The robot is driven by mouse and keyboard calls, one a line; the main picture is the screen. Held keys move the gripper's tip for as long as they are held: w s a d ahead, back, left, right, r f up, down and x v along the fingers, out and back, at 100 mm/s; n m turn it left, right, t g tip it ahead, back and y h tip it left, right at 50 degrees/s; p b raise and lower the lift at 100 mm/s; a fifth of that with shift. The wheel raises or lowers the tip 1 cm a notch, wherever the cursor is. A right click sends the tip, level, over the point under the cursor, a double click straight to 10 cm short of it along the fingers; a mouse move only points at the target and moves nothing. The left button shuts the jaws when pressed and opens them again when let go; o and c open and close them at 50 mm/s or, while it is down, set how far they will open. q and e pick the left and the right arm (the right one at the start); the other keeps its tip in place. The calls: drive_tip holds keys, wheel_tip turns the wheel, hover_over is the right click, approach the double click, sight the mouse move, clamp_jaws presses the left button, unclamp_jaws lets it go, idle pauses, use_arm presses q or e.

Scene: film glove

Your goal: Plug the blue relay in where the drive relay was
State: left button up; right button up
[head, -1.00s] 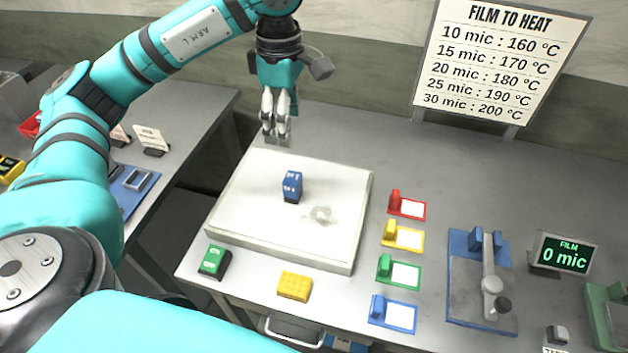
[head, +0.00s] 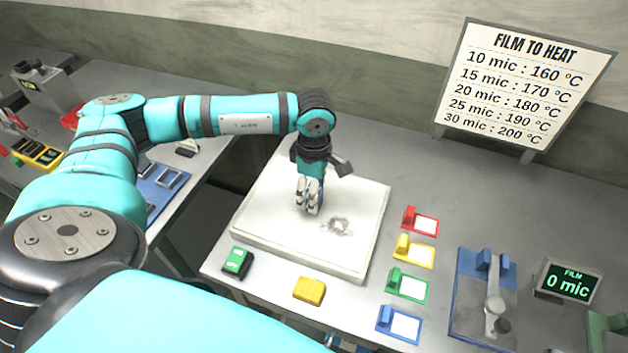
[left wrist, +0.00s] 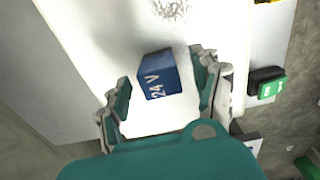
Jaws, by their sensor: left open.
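The blue relay (left wrist: 159,75), marked "24 V" in the left wrist view, sits on the white slab (head: 270,231). My left gripper (left wrist: 168,98) is open, with a finger on either side of the relay and space between them and its sides. In the head view the left gripper (head: 309,211) points down over the slab and hides most of the relay. I cannot tell which socket held the drive relay. My right gripper is not in view.
A green block (head: 236,262) and a yellow block (head: 309,291) lie in front of the slab. Several coloured card holders (head: 407,284) stand to its right, then a blue lever fixture (head: 484,295). A blue plate (head: 160,186) lies on the left table.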

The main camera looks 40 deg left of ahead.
use_arm(q)
drive_tip(key=shift+f, duration=0.65)
clamp_jaws()
drive_tip(key=shift+r, duration=0.2)
